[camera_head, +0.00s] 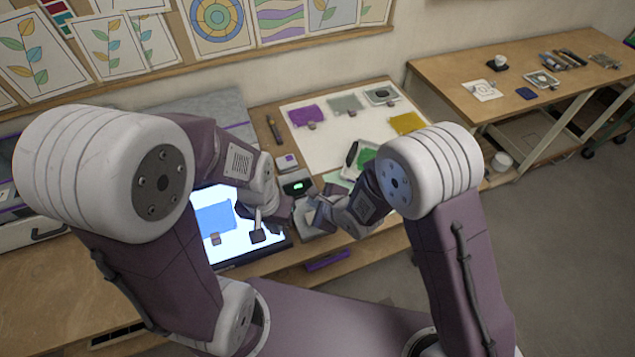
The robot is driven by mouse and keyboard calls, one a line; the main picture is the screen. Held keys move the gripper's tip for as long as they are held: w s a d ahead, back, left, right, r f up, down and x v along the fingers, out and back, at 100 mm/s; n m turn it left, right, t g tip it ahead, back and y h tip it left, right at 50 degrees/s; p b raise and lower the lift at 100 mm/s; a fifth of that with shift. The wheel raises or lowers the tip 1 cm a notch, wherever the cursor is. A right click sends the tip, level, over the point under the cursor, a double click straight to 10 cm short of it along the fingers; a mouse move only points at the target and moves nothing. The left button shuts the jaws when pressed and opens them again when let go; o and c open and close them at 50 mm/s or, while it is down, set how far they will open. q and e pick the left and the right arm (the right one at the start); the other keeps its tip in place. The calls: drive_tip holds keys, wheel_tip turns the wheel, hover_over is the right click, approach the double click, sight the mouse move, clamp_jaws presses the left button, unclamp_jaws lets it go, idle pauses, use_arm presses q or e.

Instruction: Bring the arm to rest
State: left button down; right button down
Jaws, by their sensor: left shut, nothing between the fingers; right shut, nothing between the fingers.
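My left arm comes in from the left, and its gripper (258,235) points down over the lit light panel (228,248). The fingers are shut with nothing between them. A blue glass piece (214,217) with a small dark tab lies on the panel to the left of that gripper. My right arm comes in from the right, and its gripper (318,216) is shut and empty, just right of the panel. The two grippers are close together, and I cannot tell their exact gap. Part of the panel is hidden behind my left arm.
A small device with a green display (298,186) stands behind the grippers.

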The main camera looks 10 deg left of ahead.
drive_tip(key=w+d+r+m+t+h, duration=0.1)
drive_tip(key=w+d+r+m+t, duration=0.1)
drive_tip(key=w+d+r, duration=0.4)
drive_tip(key=w+d+r+m+t+h, duration=0.1)
drive_tip(key=w+d+r, duration=0.25)
drive_tip(key=d, duration=0.35)
drive_tip(key=s+d+r+n+h, duration=0.2)
drive_tip(key=s+d+h, duration=0.15)
drive_tip(key=d, duration=0.75)
drive_tip(key=s+d+f+n+g, duration=0.2)
drive_tip(key=s+n+g, duration=0.2)
drive_tip(key=s+n, duration=0.5)
drive_tip(key=s+d+f+n+g, duration=0.3)
drive_tip(key=s+n+g, duration=0.1)
drive_tip(key=s+n, duration=0.5)
drive_tip(key=shift+s+f+n+h, duration=0.25)
drive_tip(key=shift+s+n+h, duration=0.05)
drive_tip(key=shift+h, duration=0.15)
